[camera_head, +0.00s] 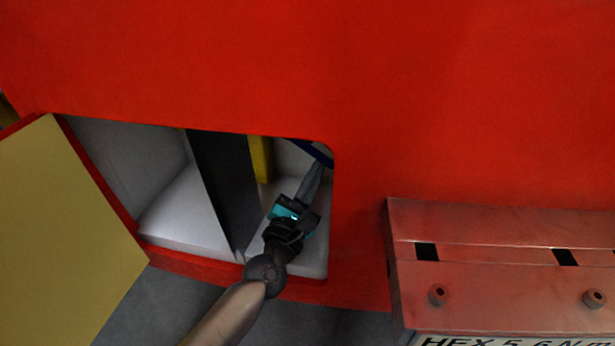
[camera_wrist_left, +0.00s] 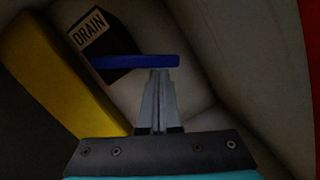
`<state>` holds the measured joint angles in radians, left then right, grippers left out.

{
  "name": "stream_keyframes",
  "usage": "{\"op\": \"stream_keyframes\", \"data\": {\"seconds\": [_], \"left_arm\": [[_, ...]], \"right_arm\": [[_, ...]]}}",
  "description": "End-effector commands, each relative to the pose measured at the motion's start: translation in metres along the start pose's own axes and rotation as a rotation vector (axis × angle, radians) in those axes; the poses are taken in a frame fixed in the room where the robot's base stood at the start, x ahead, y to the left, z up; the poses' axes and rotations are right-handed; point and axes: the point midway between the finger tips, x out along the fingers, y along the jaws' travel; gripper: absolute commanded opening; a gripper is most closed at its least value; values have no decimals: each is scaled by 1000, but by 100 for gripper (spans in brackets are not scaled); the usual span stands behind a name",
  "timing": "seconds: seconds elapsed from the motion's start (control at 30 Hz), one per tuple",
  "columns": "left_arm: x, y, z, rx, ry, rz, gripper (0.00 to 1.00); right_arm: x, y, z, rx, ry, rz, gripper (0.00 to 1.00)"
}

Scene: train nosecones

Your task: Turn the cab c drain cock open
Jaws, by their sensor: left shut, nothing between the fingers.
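The drain cock shows as a blue lever handle (camera_wrist_left: 135,62) on a dark block with a pale "DRAIN" label (camera_wrist_left: 88,30), in the left wrist view. The handle lies nearly level across the picture. In the head view the blue handle (camera_head: 315,152) is at the top right of the open compartment, partly cut off by its edge. My left gripper (camera_head: 318,167) reaches into the compartment. Its fingers (camera_wrist_left: 158,72) are shut with nothing between them, and the tips end at the handle's right part. I cannot tell whether they touch it. My right gripper is not in view.
The compartment is cut into a red body panel (camera_head: 430,90), with a yellowish door (camera_head: 65,240) open at the left. A dark divider (camera_head: 220,180) and a yellow post (camera_head: 261,158) stand left of my gripper. A red box-like beam (camera_head: 480,260) juts out at the lower right.

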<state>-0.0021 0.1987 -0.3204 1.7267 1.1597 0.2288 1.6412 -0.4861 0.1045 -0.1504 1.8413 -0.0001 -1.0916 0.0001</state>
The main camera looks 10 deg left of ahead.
Motion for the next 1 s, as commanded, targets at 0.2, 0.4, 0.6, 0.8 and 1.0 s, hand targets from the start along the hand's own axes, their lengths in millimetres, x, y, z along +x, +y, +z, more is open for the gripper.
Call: {"op": "stream_keyframes", "data": {"seconds": [0.2, 0.4, 0.6, 0.8, 1.0], "left_arm": [[4, -4, 14, -157, -1, 39, 0], [6, -4, 24, -149, -2, 38, 0], [7, -5, 28, -146, -2, 37, 0], [8, -5, 30, -145, -2, 36, 0], [8, -6, 30, -145, -2, 35, 0]], "right_arm": [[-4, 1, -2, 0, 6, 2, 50], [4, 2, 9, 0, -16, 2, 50], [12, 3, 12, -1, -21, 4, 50], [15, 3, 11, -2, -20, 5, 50], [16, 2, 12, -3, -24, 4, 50]]}}
